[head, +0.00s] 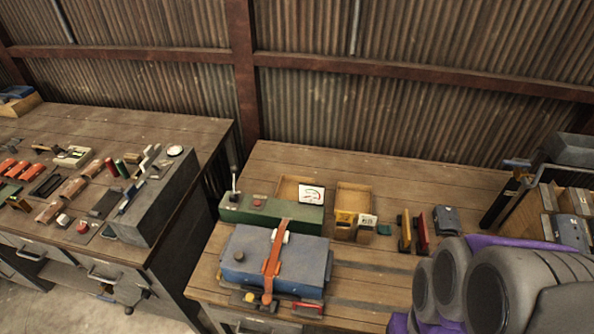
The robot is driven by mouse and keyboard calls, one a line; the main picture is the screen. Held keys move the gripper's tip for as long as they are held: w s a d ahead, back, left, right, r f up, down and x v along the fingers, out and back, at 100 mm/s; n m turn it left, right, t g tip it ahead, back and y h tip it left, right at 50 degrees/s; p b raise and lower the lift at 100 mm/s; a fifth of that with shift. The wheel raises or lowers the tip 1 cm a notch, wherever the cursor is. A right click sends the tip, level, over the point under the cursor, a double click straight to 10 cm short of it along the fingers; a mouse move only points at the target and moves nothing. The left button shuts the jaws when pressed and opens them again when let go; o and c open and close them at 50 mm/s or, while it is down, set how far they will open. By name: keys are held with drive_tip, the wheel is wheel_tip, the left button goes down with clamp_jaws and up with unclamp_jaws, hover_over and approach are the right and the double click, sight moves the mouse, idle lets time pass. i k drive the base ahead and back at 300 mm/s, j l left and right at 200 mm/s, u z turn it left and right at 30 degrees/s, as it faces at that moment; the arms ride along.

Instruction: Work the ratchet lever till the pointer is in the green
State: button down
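A long green box (268,214) stands on the right bench. A thin upright dark lever (234,178) rises at its left end, and a red button (258,203) sits on top. A white dial plate (312,194) with a red mark stands at its right end; its pointer and any green zone are too small to read. In front, an orange strap or lever (272,266) lies over a blue case (250,258), with a small white part (286,237) beside it. I cannot tell which piece is the ratchet lever. My arm shows at lower right; my gripper is out of view.
Open wooden boxes (353,198), yellow and red blocks (421,234) and a dark blue block (446,220) stand to the right. The left bench (130,125) holds many tools and a grey box (165,205) with a round dial (175,151). A gap separates the benches.

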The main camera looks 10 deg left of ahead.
sight(233, 198)
drive_tip(key=i+j+u, duration=0.1)
drive_tip(key=j, duration=0.25)
drive_tip(key=i+j, duration=0.2)
drive_tip(key=j, duration=0.15)
drive_tip(key=i+j+u, duration=0.15)
drive_tip(key=j, duration=0.15)
drive_tip(key=i+j, duration=0.15)
drive_tip(key=j, duration=0.2)
drive_tip(key=u, duration=0.05)
